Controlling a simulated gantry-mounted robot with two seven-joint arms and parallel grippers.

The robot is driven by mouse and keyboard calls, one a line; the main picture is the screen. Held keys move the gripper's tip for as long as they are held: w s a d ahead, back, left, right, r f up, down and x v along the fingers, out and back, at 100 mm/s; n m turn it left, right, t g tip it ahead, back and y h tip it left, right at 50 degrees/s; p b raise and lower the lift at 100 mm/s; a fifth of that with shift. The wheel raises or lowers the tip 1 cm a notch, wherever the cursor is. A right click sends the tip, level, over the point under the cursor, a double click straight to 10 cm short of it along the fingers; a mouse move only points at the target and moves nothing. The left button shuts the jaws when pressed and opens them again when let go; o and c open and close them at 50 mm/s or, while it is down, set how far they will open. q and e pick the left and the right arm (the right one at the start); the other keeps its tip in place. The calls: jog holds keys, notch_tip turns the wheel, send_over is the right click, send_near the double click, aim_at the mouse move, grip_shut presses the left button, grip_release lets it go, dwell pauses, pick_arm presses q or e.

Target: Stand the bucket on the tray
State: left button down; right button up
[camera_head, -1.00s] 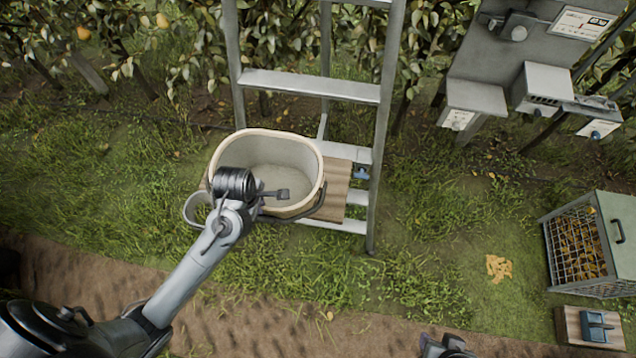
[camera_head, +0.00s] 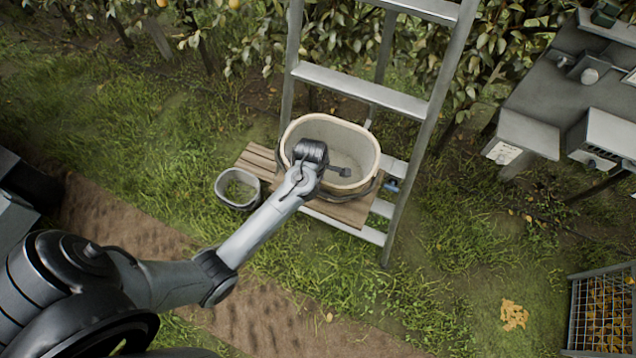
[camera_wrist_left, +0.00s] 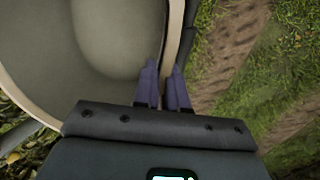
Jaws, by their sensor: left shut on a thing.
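The cream bucket (camera_head: 365,143) is upright over the wooden tray (camera_head: 338,212), between the ladder's rails. Its dark handle (camera_head: 370,190) hangs low around the front. Bare boards show at the left and front of the tray. I cannot tell whether the bucket's base touches the boards. My left gripper (camera_head: 315,168) is at the bucket's near-left side, with its fingers hidden in the head view. In the left wrist view its fingers (camera_wrist_left: 164,88) are shut on the bucket's rim (camera_wrist_left: 174,35), one inside and one outside. My right gripper is not in view.
The metal ladder (camera_head: 360,88) stands around the tray's right part. A small grey pail (camera_head: 238,204) is at the tray's left front. A grey machine (camera_head: 560,95) stands at right, with a wire crate (camera_head: 602,312) below. Grass in front is open.

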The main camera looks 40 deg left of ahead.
pick_arm(q)
jog(key=shift+w+f, duration=0.2)
jog(key=shift+w, duration=0.05)
notch_tip(320, 180, down, 3)
jog(key=shift+r+p, duration=0.2)
jog(key=shift+p, duration=0.15)
jog(key=shift+f, duration=0.6)
jog(key=c, duration=1.6)
grip_release()
jog(key=shift+f, duration=0.2)
jog(key=o, duration=0.4)
